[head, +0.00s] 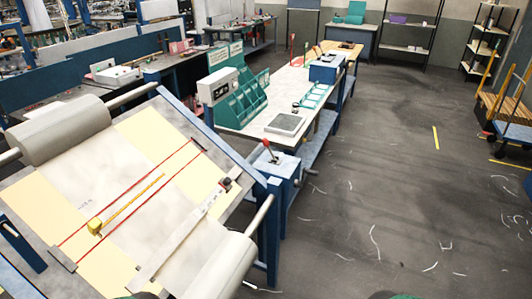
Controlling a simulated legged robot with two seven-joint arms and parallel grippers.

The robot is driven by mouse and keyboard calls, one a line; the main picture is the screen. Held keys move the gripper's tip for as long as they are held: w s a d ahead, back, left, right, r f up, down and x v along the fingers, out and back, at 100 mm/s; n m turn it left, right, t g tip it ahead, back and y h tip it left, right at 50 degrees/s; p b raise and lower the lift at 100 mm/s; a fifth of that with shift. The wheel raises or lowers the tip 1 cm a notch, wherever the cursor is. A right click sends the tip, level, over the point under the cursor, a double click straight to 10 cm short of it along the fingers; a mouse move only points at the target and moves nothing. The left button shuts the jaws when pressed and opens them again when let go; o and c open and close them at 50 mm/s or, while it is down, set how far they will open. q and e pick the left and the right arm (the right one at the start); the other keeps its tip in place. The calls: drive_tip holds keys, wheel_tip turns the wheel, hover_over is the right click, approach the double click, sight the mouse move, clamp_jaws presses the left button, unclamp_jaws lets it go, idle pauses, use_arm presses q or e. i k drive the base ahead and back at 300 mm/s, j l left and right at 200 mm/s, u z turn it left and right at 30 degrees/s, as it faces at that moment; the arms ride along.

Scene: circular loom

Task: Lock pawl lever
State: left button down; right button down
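A lever with a dark red knob (267,144) stands tilted on top of a blue box (283,166) at the right edge of the inclined work table. It may be the pawl lever, but I cannot tell for sure. I cannot make out a pawl or whether the lever is locked. A roll of grey fabric (60,130) lies at the table's upper left and another roll (226,268) at its lower right, with pale cloth (120,165) stretched between them. Neither gripper is in view. Small dark green parts at the bottom edge may be mine.
A yellow tape measure (95,226) and a long ruler bar (180,238) lie on the cloth. A blue flat bar (22,245) is at the left edge. A long bench (262,125) with green bins stands behind. The floor (400,190) at right is open, with scattered thread scraps.

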sight(265, 142)
drive_tip(key=k+u, duration=0.35)
drive_tip(key=i+u, duration=0.1)
drive_tip(key=u, duration=1.65)
drive_tip(key=i+l, duration=0.1)
drive_tip(key=l, duration=2.35)
drive_tip(key=i+l, duration=0.15)
drive_tip(key=l, duration=1.1)
drive_tip(key=i+l, duration=0.1)
drive_tip(key=l, duration=1.15)
